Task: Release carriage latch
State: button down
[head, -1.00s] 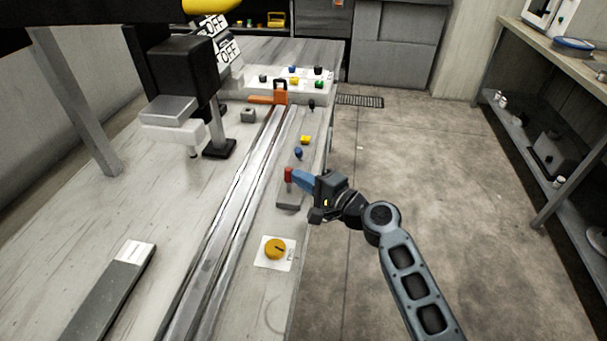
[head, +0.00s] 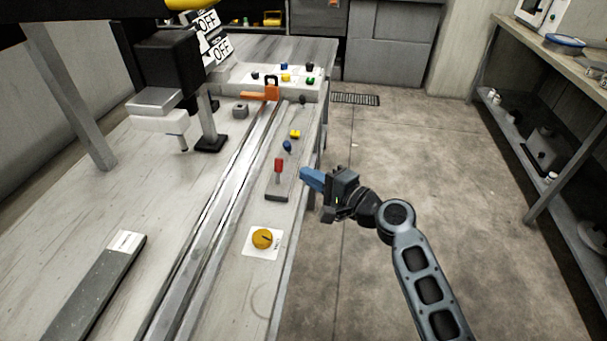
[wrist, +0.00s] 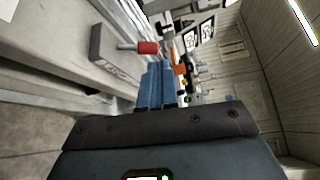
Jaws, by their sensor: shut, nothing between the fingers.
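A red-handled lever (head: 278,165) stands up from a grey base plate (head: 276,193) near the right edge of the bench, beside the rail. In the wrist view the lever's red knob (wrist: 147,47) is just left of my fingertips. My gripper (head: 306,175) has blue fingers that are shut and empty. It is to the right of the lever, apart from it, at the bench's right edge. None of the visible controls carries a label I can read as the carriage latch.
A yellow knob (head: 262,239) is nearer on the bench. Blue (head: 287,146) and yellow (head: 295,134) controls lie beyond the lever. An orange clamp-like part with a padlock (head: 268,93) is at the rail's far end. The floor (head: 420,180) to the right is clear.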

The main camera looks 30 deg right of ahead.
jog(key=r+v, duration=0.1)
jog(key=v, duration=0.6)
jog(key=shift+d+r+b, duration=0.2)
jog(key=shift+d+b, duration=0.05)
jog(key=shift+b, duration=0.05)
jog(key=s+a+f+n+g+h, duration=0.1)
jog(key=s+f+n+h, duration=0.2)
jog(key=s, duration=0.7)
jog(key=s+a+f+n+g+h, duration=0.1)
jog(key=s+f+h, duration=0.1)
jog(key=s+f, duration=0.6)
jog(key=s+a+r+n, duration=0.1)
jog(key=s+r+n, duration=0.4)
jog(key=s+r, duration=0.3)
jog(key=s+a+r+n+t+h, duration=0.1)
jog(key=s+r+n, duration=0.5)
jog(key=s, duration=0.7)
jog(key=shift+s+a+r, duration=0.35)
jog(key=shift+a+r, duration=0.5)
